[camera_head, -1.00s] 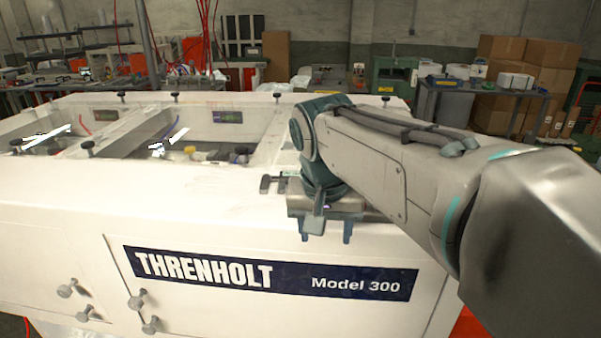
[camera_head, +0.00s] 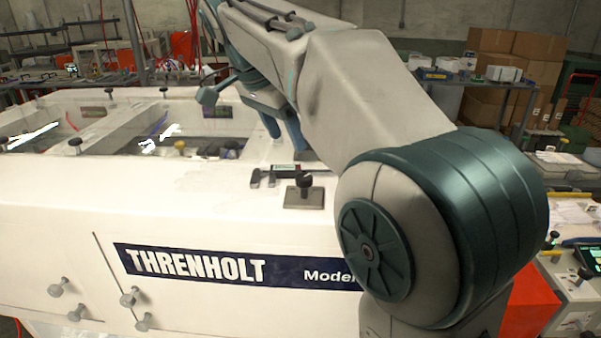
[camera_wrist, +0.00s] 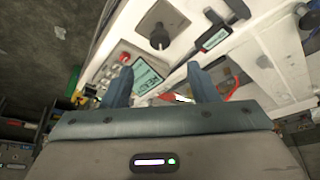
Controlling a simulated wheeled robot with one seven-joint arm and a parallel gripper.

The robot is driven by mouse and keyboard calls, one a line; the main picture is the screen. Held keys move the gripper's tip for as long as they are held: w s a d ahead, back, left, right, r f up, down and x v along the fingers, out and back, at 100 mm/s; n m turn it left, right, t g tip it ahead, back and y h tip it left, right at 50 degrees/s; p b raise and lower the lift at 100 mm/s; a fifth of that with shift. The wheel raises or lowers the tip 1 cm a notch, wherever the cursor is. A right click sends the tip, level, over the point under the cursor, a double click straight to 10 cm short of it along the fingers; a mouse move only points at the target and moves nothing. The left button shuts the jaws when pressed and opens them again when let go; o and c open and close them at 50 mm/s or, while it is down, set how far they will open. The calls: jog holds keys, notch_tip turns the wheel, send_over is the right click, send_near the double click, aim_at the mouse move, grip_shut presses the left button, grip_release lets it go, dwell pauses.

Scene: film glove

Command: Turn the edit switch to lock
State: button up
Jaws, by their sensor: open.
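A black knob (camera_head: 304,182) stands on a square grey plate on the near right of the white machine's top. It is likely the edit switch, but no lettering is legible and its setting cannot be told. In the wrist view the same knob and plate (camera_wrist: 160,36) seem to lie beyond the fingertips, near the top edge. My gripper (camera_head: 286,146) is open and empty, its two blue-grey fingers pointing down, behind the knob in the head view and apart from it. In the wrist view its fingers (camera_wrist: 160,68) are spread wide with nothing between them touching.
A small display block (camera_head: 283,171) with black clamps sits just behind the knob. A control panel with a lit screen (camera_wrist: 148,76) and red button (camera_wrist: 124,58) shows in the wrist view. Black knobs line the white machine's rim (camera_head: 120,185). Cardboard boxes (camera_head: 540,60) stand far off.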

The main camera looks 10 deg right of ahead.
aim_at(303, 177)
jog(key=x, duration=1)
jog(key=shift+w+d+f, duration=0.1)
jog(key=shift+d+f, duration=0.05)
jog(key=shift+f, duration=0.15)
jog(key=c, duration=1)
